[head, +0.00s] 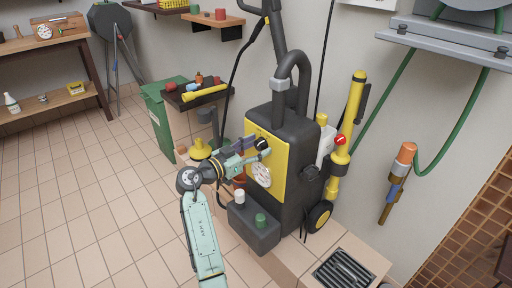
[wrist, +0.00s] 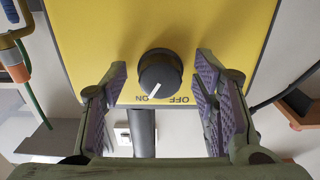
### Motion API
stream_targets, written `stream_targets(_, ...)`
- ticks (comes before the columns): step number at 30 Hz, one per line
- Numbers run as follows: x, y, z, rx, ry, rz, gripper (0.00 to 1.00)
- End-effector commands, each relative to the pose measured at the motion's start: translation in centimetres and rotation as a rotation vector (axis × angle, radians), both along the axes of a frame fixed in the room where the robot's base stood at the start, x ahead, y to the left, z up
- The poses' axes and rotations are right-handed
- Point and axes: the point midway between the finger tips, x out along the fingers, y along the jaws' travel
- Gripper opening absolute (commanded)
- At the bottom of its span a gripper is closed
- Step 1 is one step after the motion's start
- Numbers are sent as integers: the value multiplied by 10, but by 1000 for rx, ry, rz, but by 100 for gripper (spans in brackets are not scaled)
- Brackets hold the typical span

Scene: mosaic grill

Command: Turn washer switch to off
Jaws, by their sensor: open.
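The washer (head: 285,160) is a black and yellow upright machine against the wall. Its yellow front panel (wrist: 240,30) carries a black round switch knob (wrist: 160,72) with a white pointer line. In the wrist view the labels ON and OFF appear upside down below the knob. The pointer points down and left, toward ON. In the head view the knob (head: 261,144) is at the panel's upper part. My gripper (wrist: 160,82) is open, with its purple-padded fingers on either side of the knob. I cannot tell whether either finger touches it.
A dark box (head: 253,228) with white and green knobs sits at the washer's front. A green bin (head: 158,115) stands behind. The tiled floor (head: 90,200) at left is clear.

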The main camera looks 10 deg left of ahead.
Motion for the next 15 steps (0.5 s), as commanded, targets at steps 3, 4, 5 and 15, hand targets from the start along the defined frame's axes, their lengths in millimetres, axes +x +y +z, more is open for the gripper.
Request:
stream_targets(3, 0, 0, 0, 0, 0, 0, 53)
stream_targets(4, 0, 0, 0, 0, 0, 0, 51)
stream_targets(5, 0, 0, 0, 0, 0, 0, 49)
stream_targets(15, 0, 0, 0, 0, 0, 0, 26)
